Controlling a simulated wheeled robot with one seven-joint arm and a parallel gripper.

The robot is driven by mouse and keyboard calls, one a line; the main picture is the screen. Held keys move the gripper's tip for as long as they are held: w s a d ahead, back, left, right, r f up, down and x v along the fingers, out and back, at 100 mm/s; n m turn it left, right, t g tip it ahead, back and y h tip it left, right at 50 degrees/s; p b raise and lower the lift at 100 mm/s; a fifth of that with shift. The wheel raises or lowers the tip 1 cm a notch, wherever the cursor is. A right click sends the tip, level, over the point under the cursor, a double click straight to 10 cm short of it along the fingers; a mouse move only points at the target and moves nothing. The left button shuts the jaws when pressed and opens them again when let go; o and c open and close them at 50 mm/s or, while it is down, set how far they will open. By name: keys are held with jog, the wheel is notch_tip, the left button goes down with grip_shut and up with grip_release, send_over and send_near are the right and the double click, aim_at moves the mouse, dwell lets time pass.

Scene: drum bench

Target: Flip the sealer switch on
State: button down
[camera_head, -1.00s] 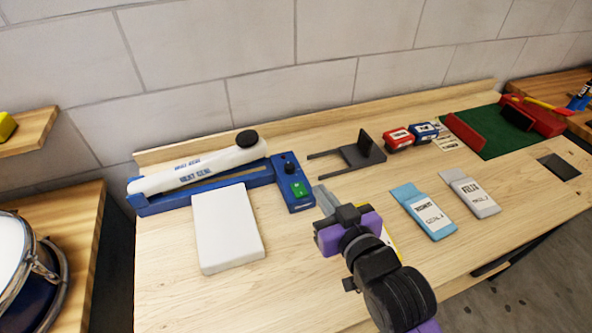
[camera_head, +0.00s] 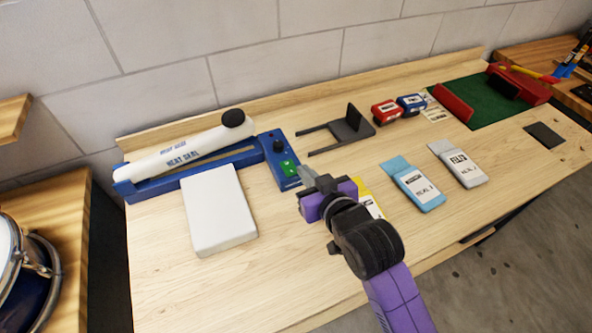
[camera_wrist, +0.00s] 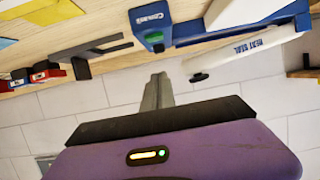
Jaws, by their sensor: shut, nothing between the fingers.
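The heat sealer has a blue base (camera_head: 190,180) and a white arm (camera_head: 185,150), at the left of the bench in the head view. Its blue control box (camera_head: 277,152) carries a black knob and a green switch (camera_head: 288,167); whether the switch is on or off is too small to tell. My gripper (camera_head: 306,173) is shut and empty, just right of the box's near end and pointing toward it. In the wrist view, the picture is inverted; my shut fingers (camera_wrist: 157,80) appear below the box (camera_wrist: 149,20), with a visible gap. The green switch (camera_wrist: 154,37) shows there.
A white block (camera_head: 220,210) lies in front of the sealer. A dark grey stand (camera_head: 343,133) is behind my gripper. Blue (camera_head: 415,185) and grey (camera_head: 458,164) packets lie to the right, and a yellow one is partly hidden by my arm.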

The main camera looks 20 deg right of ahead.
jog(key=p, duration=0.1)
send_over(296, 173)
jog(key=s, duration=0.1)
notch_tip(296, 173, down, 2)
jog(key=shift+s+a+f+p, duration=0.1)
jog(key=shift+f+p, duration=0.05)
jog(key=shift+f, duration=0.6)
jog(key=shift+s+a+f+p, duration=0.15)
jog(key=shift+f, duration=0.55)
jog(key=shift+s+a+f+p, duration=0.1)
jog(key=shift+f+p, duration=0.05)
jog(key=shift+f, duration=0.6)
jog(key=shift+f, duration=0.15)
jog(key=shift+s+f+b, duration=0.1)
jog(key=shift+f+b, duration=0.45)
jog(key=shift+b, duration=0.6)
jog(key=shift+r+t, duration=0.3)
jog(key=shift+r, duration=0.05)
jog(key=shift+r+p, duration=0.8)
jog(key=shift+p, duration=0.1)
